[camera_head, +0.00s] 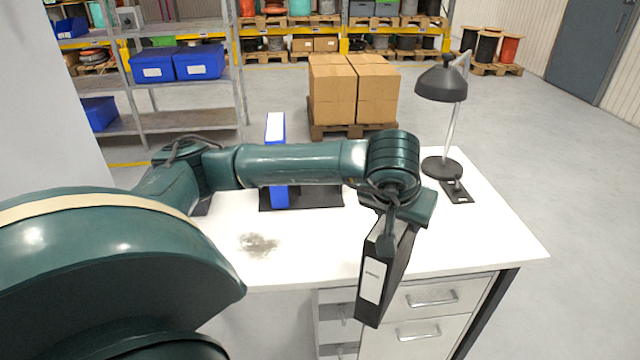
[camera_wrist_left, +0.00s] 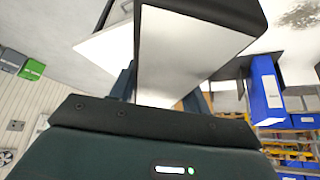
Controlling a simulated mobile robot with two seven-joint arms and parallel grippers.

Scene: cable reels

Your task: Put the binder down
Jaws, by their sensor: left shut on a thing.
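A black binder (camera_head: 385,272) with a white spine label hangs tilted from my left gripper (camera_head: 390,222), in front of the desk's front edge in the head view. My left gripper is shut on it. In the left wrist view the binder's white page side and dark cover (camera_wrist_left: 195,55) fill the space between the fingers. I cannot tell its exact height over the desk. A blue binder (camera_head: 277,155) stands upright on a dark mat (camera_head: 318,194) on the white desk (camera_head: 330,235), partly hidden by my left arm. My right gripper is not in view.
A black lamp (camera_head: 442,85) stands at the desk's back right, with a small dark object (camera_head: 457,191) beside its base. A grey smudge (camera_head: 258,244) marks the desk's left front. The desk's right front is clear. Drawers (camera_head: 432,297) are below. Cartons (camera_head: 352,90) stand behind.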

